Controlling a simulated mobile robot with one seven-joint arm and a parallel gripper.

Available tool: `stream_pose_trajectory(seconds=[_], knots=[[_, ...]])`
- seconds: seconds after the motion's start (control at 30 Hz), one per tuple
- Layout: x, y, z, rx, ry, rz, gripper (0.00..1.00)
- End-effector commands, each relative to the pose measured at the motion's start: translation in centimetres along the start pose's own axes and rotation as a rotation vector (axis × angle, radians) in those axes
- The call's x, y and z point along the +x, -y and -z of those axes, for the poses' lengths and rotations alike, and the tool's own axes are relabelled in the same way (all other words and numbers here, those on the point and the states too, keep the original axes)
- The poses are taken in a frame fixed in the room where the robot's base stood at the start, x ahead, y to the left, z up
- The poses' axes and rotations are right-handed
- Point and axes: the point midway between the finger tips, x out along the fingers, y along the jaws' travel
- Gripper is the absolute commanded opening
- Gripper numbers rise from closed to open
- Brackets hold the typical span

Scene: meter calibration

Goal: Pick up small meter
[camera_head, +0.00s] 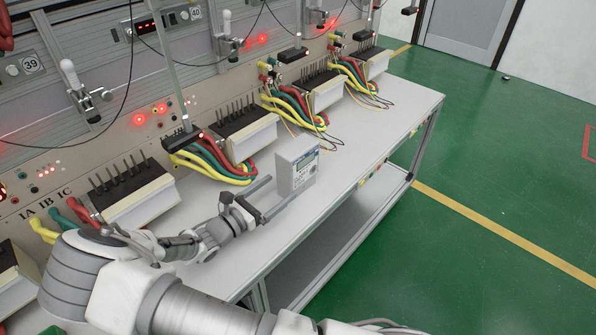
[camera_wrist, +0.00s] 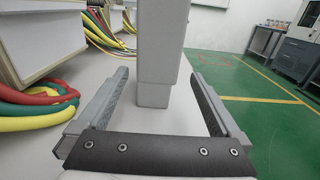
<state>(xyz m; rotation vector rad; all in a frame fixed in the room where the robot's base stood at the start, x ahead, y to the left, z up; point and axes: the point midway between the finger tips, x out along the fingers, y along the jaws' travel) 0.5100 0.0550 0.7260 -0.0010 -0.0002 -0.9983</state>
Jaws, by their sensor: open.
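The small meter (camera_head: 298,166) is a light grey box with a display and label on its front. It stands upright on the white bench top (camera_head: 345,163). My gripper (camera_head: 279,193) is open just in front of it, at the meter's near left side. In the wrist view, the grey side of the meter (camera_wrist: 160,60) rises ahead, between the two open fingers of my gripper (camera_wrist: 162,92) as seen from there. It is not gripped. I cannot tell whether the fingertips reach past its near face.
Thick coloured cables (camera_head: 213,163) lie left of the meter, close to the left finger in the wrist view (camera_wrist: 38,108). White terminal blocks (camera_head: 247,135) line the back of the bench. The bench's right edge drops to the green floor (camera_head: 480,150).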

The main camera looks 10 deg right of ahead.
Motion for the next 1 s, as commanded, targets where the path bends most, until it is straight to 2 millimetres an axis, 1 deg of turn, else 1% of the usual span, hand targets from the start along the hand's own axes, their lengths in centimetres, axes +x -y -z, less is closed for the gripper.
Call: stream_pose_trajectory(seconds=[0.03, 0.1, 0.2, 0.47, 0.6, 0.7, 0.83, 1.0], knots=[[1.2, 0.1, 0.2, 0.000, 0.002, 0.003, 1.00], [2.5, 0.1, 0.2, 0.001, 0.002, 0.003, 1.00], [3.9, 0.0, 0.1, 0.001, 0.001, 0.002, 1.00], [5.8, -0.1, 0.2, 0.001, 0.001, 0.002, 1.00], [8.0, -0.3, 0.3, 0.001, 0.001, 0.003, 1.00], [9.3, -0.3, 0.1, 0.001, 0.001, 0.002, 1.00], [10.1, -0.3, 0.0, 0.000, 0.000, 0.000, 1.00], [10.1, -0.3, -0.1, 0.000, 0.000, 0.000, 1.00]])
